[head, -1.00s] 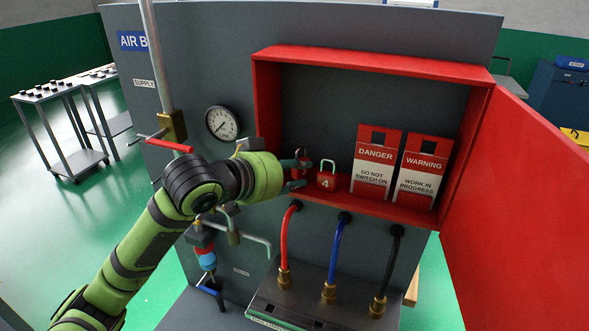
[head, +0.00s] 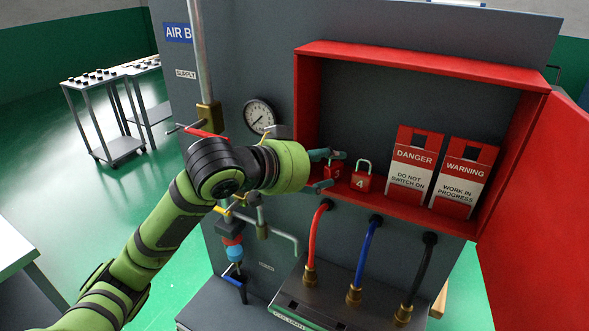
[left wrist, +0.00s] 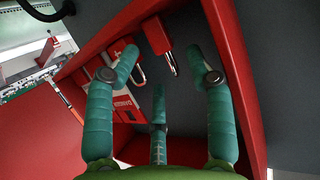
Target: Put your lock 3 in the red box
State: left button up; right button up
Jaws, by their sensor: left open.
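The red lock 3 (head: 333,171) stands on the floor of the red box (head: 420,57), at its left end, partly hidden by my fingers. It also seems to show in the left wrist view (left wrist: 157,36), ahead of my fingers. My left gripper (head: 327,170) is open at the box's front left, its teal fingertips above and below lock 3 in the head view. In the left wrist view the fingers (left wrist: 158,90) are spread, with nothing between them. My right gripper is out of view.
The red lock 4 (head: 361,182) stands just right of lock 3. The DANGER tag (head: 413,172) and WARNING tag (head: 462,180) stand further right. The box door (head: 540,200) hangs open at right. A gauge (head: 259,116) and hoses (head: 369,245) are near the box.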

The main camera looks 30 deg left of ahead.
pick_arm(q)
jog(key=b+v, duration=0.3)
jog(key=v, duration=0.7)
jog(key=shift+f, duration=0.1)
